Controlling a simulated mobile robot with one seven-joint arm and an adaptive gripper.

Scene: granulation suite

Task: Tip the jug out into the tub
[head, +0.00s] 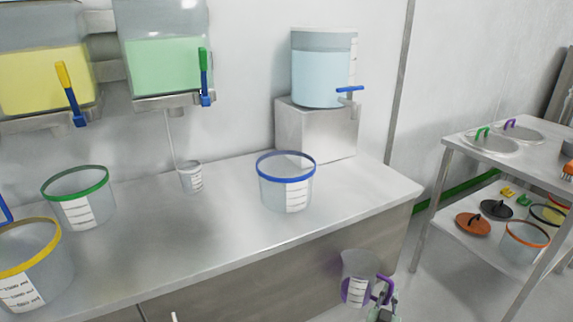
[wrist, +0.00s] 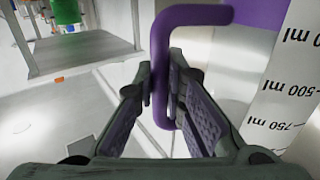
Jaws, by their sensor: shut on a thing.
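A clear jug (head: 358,266) with a white scale label and a purple handle (head: 384,289) hangs low in front of the counter in the head view, looking roughly upright. Purple shows on its lower part; I cannot tell whether that is contents. My gripper (head: 384,308) is at the handle, shut on it. In the wrist view the fingers (wrist: 170,100) close around the purple handle (wrist: 160,60), beside the scale label (wrist: 285,100). A tub with a blue rim (head: 287,183) stands on the counter, up and left of the jug, apart from it. Its inside looks empty.
Tubs with a green rim (head: 78,199) and a yellow rim (head: 28,265) stand at the left. A small cup (head: 191,177) sits under a green tank (head: 163,62). A blue tank (head: 324,72) rests on a metal block (head: 317,131). A cart (head: 455,149) stands right.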

